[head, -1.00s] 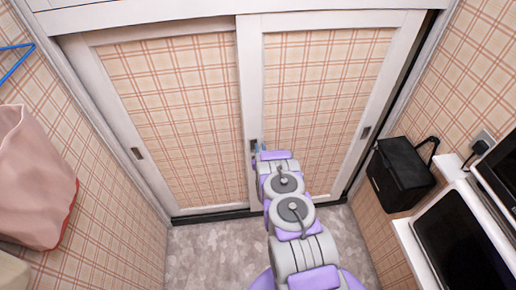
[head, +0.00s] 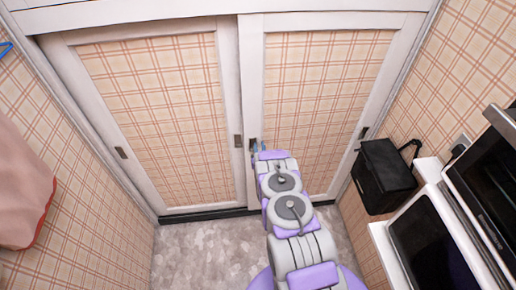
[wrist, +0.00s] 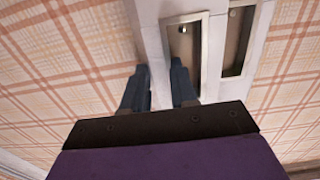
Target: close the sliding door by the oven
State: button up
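The plaid-panelled sliding door (head: 325,90) on the right, on the oven's side, has a white frame. Its right edge stands at the right-hand jamb, and I see no dark gap there. A recessed pull (head: 253,145) is on its left stile, another (head: 363,133) on its right stile. My gripper (head: 258,148) is at the left pull. In the wrist view my gripper (wrist: 159,82) has two blue-grey fingers slightly apart, nothing held between them. The right fingertip is at the recessed pull (wrist: 183,48); contact is unclear. The oven (head: 490,185) is on the right.
The left sliding door (head: 155,110) shows its own pull (head: 238,141) beside the right door's stile. A black bag (head: 385,175) hangs low near the right wall. A pink cloth (head: 22,190) hangs at left. The grey floor (head: 205,250) before the doors is clear.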

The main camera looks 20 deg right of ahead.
jog(key=o, duration=0.4)
jog(key=shift+d, duration=0.45)
jog(key=shift+s+a, duration=0.25)
jog(key=shift+a, duration=0.15)
jog(key=p+v, duration=0.4)
jog(key=v, duration=1.2)
jog(key=shift+s+d+p, duration=0.2)
jog(key=shift+s+p, duration=0.1)
jog(key=shift+p, duration=0.05)
